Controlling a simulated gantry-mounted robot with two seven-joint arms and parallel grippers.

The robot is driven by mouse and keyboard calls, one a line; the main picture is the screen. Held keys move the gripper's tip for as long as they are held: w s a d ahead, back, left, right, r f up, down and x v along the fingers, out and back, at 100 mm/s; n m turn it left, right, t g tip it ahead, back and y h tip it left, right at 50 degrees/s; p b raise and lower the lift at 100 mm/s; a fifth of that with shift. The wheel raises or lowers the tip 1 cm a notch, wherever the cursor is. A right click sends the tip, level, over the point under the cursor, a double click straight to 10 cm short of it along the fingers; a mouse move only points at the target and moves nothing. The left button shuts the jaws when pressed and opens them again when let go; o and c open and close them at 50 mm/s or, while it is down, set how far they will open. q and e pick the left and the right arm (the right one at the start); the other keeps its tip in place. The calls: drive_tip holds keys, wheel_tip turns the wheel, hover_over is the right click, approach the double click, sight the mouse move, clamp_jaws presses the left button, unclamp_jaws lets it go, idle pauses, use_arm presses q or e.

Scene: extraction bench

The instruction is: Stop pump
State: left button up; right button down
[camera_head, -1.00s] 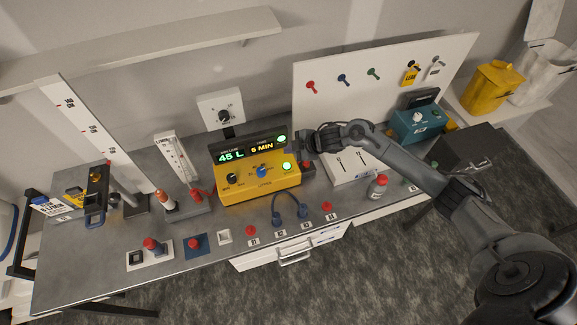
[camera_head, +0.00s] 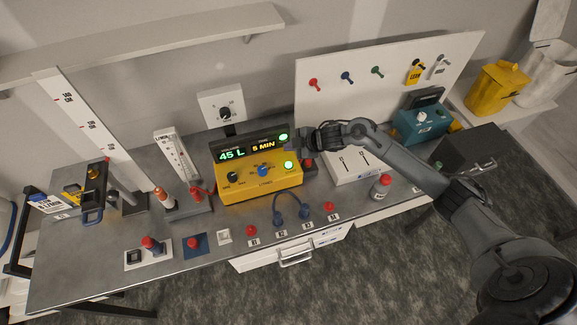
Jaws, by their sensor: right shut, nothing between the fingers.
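A yellow pump-like unit (camera_head: 240,187) stands in the middle of the bench. Its black display (camera_head: 232,155) reads 45 L and 5 MIN in lit characters. A green lit button (camera_head: 283,137) shows at the display's upper right, and another green lit button (camera_head: 289,165) on the yellow panel. A blue knob (camera_head: 262,171) and a dark knob (camera_head: 232,177) sit on the panel. My right gripper (camera_head: 301,145) is shut and empty, just right of the display and the green buttons. I cannot tell whether it touches the unit. My left gripper is not in view.
A white box (camera_head: 352,168) stands right of the unit, below my right arm. A red-topped bottle (camera_head: 380,187) stands near the front edge. Several red and blue plugs, one blue pair cabled, line the front. A teal device (camera_head: 422,124) is at right.

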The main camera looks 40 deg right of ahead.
drive_tip(key=b, duration=0.4)
hover_over(291, 165)
wheel_tip(291, 165, down, 5)
drive_tip(key=shift+a+r, duration=0.1)
drive_tip(key=shift+f+b, duration=0.65)
drive_tip(key=shift+f, duration=0.45)
idle(0.4)
drive_tip(key=shift+f, duration=0.15)
idle(0.4)
drive_tip(key=shift+f, duration=0.2)
drive_tip(key=shift+f, duration=0.15)
idle(0.5)
